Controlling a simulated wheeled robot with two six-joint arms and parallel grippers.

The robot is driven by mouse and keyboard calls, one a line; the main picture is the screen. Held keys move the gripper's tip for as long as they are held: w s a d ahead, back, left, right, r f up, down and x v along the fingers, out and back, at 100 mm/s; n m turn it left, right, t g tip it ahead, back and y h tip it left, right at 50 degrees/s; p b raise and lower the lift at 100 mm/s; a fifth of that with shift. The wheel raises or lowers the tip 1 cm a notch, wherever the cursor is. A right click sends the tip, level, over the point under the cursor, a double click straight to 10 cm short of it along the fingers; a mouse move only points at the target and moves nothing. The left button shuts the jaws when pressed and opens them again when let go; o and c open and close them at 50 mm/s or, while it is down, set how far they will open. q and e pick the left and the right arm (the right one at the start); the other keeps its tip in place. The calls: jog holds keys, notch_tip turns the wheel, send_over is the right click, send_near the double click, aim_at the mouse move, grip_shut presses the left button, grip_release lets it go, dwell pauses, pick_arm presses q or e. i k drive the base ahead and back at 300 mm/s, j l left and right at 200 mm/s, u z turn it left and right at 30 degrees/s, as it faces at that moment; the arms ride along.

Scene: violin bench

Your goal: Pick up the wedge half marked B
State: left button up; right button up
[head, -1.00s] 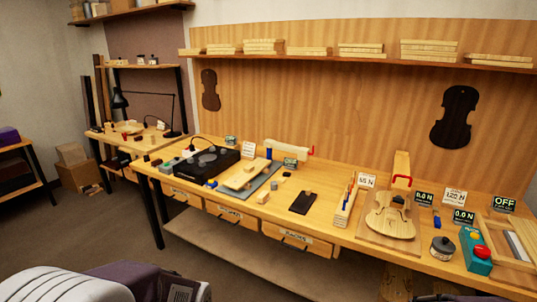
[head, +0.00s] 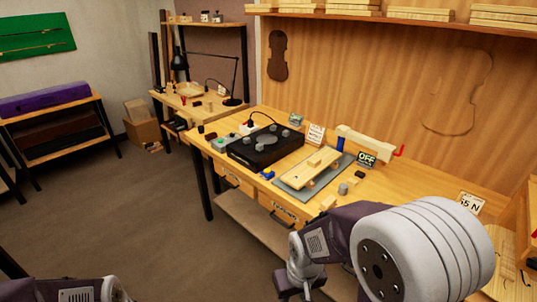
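I cannot make out a letter B on any piece. A long pale wooden piece (head: 310,167) lies on a grey mat (head: 287,187) on the bench. A small pale wooden block (head: 328,202) sits at the bench's front edge, just above my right arm in the picture. Either could be a wedge half; I cannot tell. My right arm crosses the lower right in front of the bench, but its gripper fingers do not show. Only a bit of my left arm shows at the bottom left, without its gripper.
A black device with discs (head: 264,148) stands left of the mat. A small grey cylinder (head: 343,189) and a display reading OFF (head: 367,158) are to the right. A pale beam with a red handle (head: 370,142) lies behind. Open floor (head: 120,220) is at the left.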

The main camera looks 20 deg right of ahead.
aim_at(298, 177)
jog(key=i+j+z, duration=1.2)
jog(key=z, duration=0.2)
jog(key=i+j+z, duration=0.2)
jog(key=j+z, duration=0.25)
jog(key=i+j+z, duration=0.1)
jog(key=j+z, duration=1.6)
jog(key=i+j, duration=0.25)
